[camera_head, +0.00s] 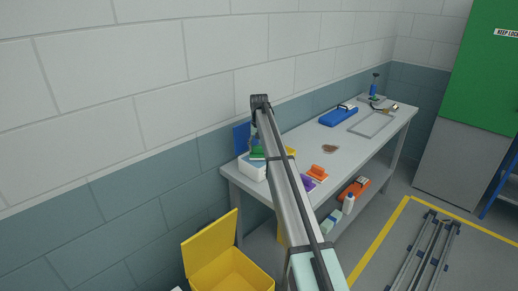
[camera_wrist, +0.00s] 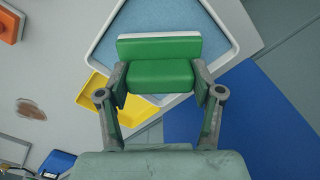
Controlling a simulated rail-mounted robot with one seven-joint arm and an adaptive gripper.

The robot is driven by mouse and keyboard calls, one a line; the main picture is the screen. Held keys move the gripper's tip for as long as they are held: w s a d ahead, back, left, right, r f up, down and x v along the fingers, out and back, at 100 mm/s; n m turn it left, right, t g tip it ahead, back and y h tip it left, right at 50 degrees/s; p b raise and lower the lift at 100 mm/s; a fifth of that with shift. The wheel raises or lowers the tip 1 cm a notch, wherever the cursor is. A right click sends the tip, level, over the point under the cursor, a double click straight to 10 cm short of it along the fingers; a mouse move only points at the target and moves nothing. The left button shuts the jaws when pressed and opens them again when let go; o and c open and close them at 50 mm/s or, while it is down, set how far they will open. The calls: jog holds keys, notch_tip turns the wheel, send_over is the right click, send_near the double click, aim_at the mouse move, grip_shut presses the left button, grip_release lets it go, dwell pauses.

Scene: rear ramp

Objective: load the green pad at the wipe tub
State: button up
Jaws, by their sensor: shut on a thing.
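The green pad (camera_wrist: 158,74) is a green block with a white strip along its far side. My gripper (camera_wrist: 160,84) is shut on it, one finger at each side. The wipe tub is white with a light blue inside and shows behind the pad in the wrist view (camera_wrist: 97,47). In the head view the wipe tub (camera_head: 252,172) stands on the near end of the bench, with the green pad (camera_head: 258,153) over it. I cannot tell whether the pad touches the blue surface inside. My arm partly hides the tub's right side.
A blue panel (camera_head: 241,137) stands behind the tub. A yellow tray (camera_wrist: 92,92) lies beside it. An orange block (camera_head: 322,172), a purple block (camera_head: 307,183) and a brown stain (camera_head: 330,148) are farther along the bench (camera_head: 300,140). A yellow bin (camera_head: 213,262) stands open on the floor.

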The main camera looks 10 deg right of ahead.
aim_at(259, 146)
jog(key=shift+f, duration=0.55)
dwell(1.5)
jog(key=shift+r, duration=0.15)
jog(key=shift+r+p, duration=1.4)
jog(key=shift+r, duration=2)
